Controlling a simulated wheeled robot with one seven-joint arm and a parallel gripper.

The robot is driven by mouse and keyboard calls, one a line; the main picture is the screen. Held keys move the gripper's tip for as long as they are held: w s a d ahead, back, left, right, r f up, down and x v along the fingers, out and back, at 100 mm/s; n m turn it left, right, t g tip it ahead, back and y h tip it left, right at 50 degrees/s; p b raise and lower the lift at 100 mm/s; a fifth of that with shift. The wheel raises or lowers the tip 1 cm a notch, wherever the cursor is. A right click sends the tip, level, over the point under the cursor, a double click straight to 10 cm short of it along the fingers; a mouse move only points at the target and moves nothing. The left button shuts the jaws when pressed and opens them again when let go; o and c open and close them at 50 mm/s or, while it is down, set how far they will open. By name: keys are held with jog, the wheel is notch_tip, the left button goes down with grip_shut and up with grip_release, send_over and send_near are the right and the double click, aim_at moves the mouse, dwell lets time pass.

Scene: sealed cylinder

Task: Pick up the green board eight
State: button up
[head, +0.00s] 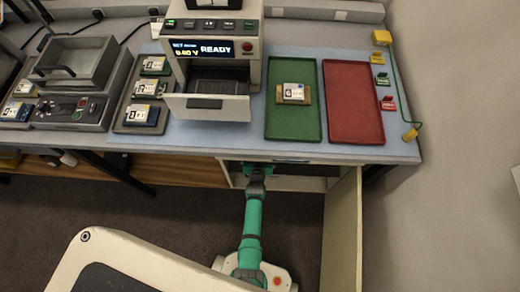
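A board with a green edge (154,65) and a white label lies at the back of a grey tray (120,126) left of the tester. Its number is too small to read, so I cannot tell whether it is board eight. My arm reaches forward from the bottom of the view, and its end, my gripper (258,171), is low at the table's front edge by the open cabinet. The fingers are too small and shadowed to show open or shut. No board is visible at it.
The tester (213,48) reads READY, with its drawer (207,107) pulled out. A tan-edged board (293,94) lies on the green tray (293,125); the red tray (353,100) is empty. An open cabinet door (342,235) stands right of my arm. More boards lie left.

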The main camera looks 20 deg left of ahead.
jog(key=shift+w+f, duration=0.15)
jog(key=shift+w, duration=0.1)
jog(key=shift+s, duration=0.1)
jog(key=c, duration=1)
jog(key=shift+s+d+r, duration=0.1)
jog(key=shift+r, duration=0.3)
